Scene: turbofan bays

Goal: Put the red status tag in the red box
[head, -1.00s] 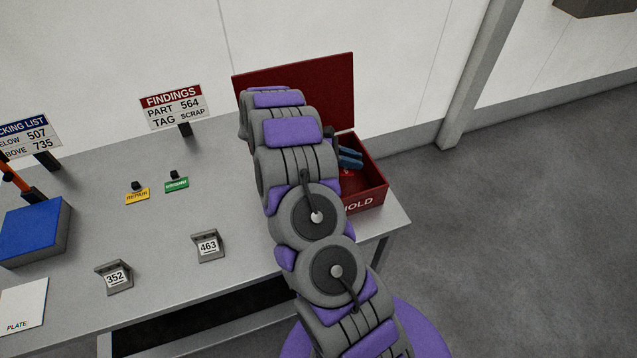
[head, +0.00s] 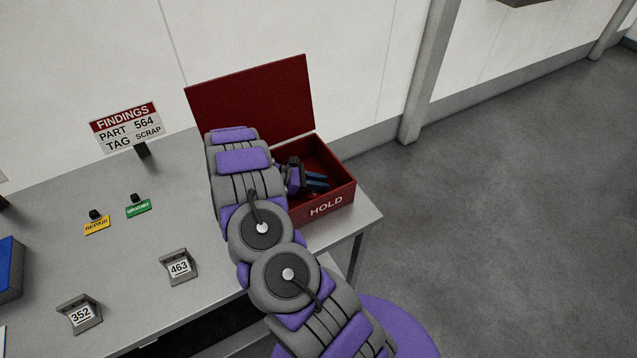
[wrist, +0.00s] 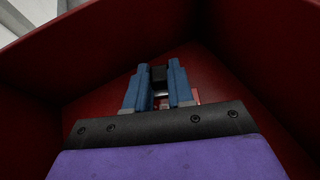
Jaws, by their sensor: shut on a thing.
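The red box (head: 335,197), marked HOLD, stands open at the right end of the table, its lid (head: 255,100) raised at the back. My gripper (head: 316,183) is inside the box opening, behind the front wall. In the wrist view, my gripper's blue fingers (wrist: 159,82) are shut on the black knob of the red status tag (wrist: 158,75). Small red and white bits of the tag show between and beside the fingers; most of it is hidden. Red walls surround the fingers. I cannot tell whether the tag touches the box floor.
A yellow REPAIR tag (head: 96,226) and a green tag (head: 138,208) lie on the table. Number stands 463 (head: 179,267) and 352 (head: 80,314) are nearer the front. A FINDINGS sign (head: 126,128) reads part 564, tag scrap. Floor right of the table is clear.

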